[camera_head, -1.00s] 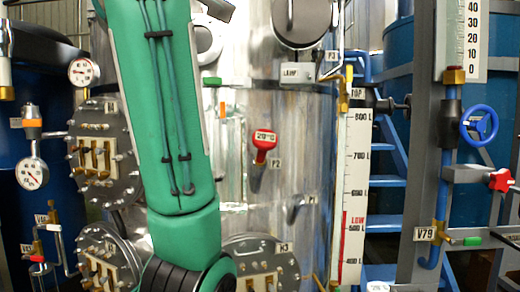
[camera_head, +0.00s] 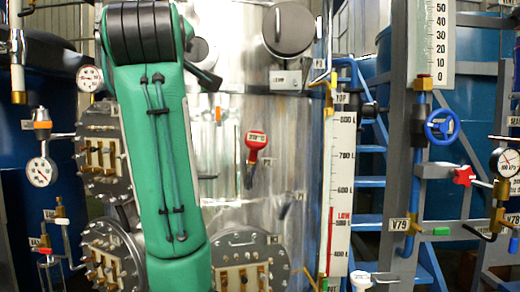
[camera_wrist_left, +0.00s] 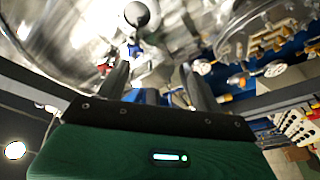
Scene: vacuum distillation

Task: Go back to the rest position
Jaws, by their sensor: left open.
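My green left arm (camera_head: 165,150) crosses the left-centre of the head view, in front of the steel vessel (camera_head: 300,120). A dark ribbed joint shows at its top. The gripper's fingers cannot be made out in the head view. In the left wrist view my left gripper (camera_wrist_left: 160,82) has its two dark fingers spread apart, with nothing between them. Blurred vessel metal and fittings lie beyond the fingers. My right gripper is not in view.
Bolted flanges (camera_head: 105,150), gauges (camera_head: 41,171) and valves crowd the left. A blue handwheel (camera_head: 441,125), red knob (camera_head: 463,175) and pipes stand at the right.

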